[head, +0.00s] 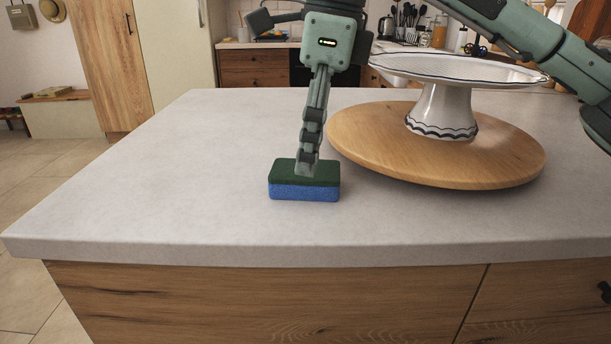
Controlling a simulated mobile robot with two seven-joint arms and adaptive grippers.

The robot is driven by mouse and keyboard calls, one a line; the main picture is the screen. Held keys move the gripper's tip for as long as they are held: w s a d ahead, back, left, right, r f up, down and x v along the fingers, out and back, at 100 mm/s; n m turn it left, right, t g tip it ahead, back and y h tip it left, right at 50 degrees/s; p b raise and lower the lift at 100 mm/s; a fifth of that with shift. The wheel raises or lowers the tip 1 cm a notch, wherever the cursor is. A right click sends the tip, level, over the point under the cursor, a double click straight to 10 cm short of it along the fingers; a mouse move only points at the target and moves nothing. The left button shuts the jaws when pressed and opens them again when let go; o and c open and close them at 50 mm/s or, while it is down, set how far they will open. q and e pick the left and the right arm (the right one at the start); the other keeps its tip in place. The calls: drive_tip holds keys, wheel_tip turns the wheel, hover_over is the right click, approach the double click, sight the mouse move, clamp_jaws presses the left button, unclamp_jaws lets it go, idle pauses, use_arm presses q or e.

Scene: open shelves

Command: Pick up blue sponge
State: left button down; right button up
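The blue sponge (304,192) lies flat on the light grey countertop, left of a round wooden board. It has a blue lower body and a dark green top layer. My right gripper (304,172) points down at it from above, its arm coming in from the upper right. The fingers show edge-on as one narrow column, ending over the middle of the green top. Whether they touch or grip the sponge cannot be told, nor the gap between them. My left gripper is not in view.
The wooden board (380,150) stands close to the right of the sponge and carries a white cake stand (444,110) with a wide plate. The countertop (170,170) is bare to the left. Its front edge runs below the sponge. Cabinets and kitchenware stand behind.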

drive_tip(key=f, duration=0.3)
drive_tip(key=shift+w+a+f, duration=0.2)
drive_tip(key=shift+a+f, duration=0.05)
drive_tip(key=c, duration=0.8)
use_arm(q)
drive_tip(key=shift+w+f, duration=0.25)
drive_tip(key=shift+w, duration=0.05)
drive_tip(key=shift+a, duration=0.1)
use_arm(e)
drive_tip(key=shift+r, duration=0.2)
drive_tip(key=shift+r, duration=0.3)
drive_tip(key=r, duration=0.2)
drive_tip(key=a+r, duration=0.1)
drive_tip(key=shift+s+r, duration=0.25)
drive_tip(key=shift+r, duration=0.15)
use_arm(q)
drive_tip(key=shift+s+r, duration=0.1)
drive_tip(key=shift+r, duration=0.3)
use_arm(e)
drive_tip(key=shift+s+a+r, duration=0.9)
drive_tip(key=shift+a+r, duration=0.15)
drive_tip(key=shift+a, duration=0.45)
drive_tip(key=shift+s+a+r, duration=0.9)
drive_tip(key=shift+a+r, duration=0.15)
drive_tip(key=shift+a, duration=0.45)
drive_tip(key=shift+s+a+r, duration=0.9)
drive_tip(key=shift+a+r, duration=0.15)
drive_tip(key=shift+a, duration=0.45)
drive_tip(key=shift+o, duration=0.4)
